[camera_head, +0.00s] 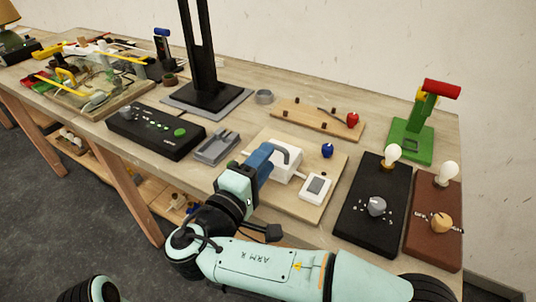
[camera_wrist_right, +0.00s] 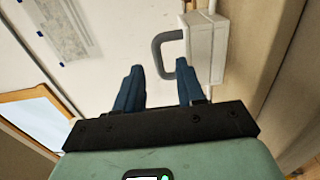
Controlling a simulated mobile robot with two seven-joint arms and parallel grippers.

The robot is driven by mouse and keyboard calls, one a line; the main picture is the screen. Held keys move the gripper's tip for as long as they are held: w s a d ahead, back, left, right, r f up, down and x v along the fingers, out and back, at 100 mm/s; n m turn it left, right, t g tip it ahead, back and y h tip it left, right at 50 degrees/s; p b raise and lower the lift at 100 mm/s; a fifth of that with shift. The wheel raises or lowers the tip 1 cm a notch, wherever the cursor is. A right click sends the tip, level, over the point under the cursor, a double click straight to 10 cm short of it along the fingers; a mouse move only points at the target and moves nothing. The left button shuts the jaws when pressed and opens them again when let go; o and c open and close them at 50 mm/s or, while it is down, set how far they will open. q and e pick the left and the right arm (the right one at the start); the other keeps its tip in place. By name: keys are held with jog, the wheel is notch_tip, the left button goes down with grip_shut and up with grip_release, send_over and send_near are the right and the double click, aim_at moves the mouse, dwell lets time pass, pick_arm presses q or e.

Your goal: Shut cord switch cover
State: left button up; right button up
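A white box (camera_head: 287,172) with a grey U-shaped handle (camera_head: 287,150) sits on a light wooden board (camera_head: 328,160). A short cord joins it to a smaller white block with a grey panel (camera_head: 316,187). I cannot tell which part is the cord switch cover. My right gripper (camera_head: 265,153), with blue fingers, is at the left side of the box. In the right wrist view the gripper (camera_wrist_right: 160,85) is open, and the handle (camera_wrist_right: 168,55) shows near its fingertips, partly between them in the picture. The white box (camera_wrist_right: 206,45) is beside the right finger. Contact is unclear. My left gripper is out of view.
A black control box (camera_head: 155,133) and a grey tray (camera_head: 217,147) lie left of the board. Black and brown bulb bases (camera_head: 368,225) (camera_head: 425,250) stand right. A blue knob (camera_head: 327,150) is behind the block. A black stand (camera_head: 205,95) rises at the back.

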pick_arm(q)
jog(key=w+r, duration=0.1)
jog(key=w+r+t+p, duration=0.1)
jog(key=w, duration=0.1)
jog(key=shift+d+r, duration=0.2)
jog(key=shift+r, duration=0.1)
pick_arm(e)
jog(key=v, duration=1.1)
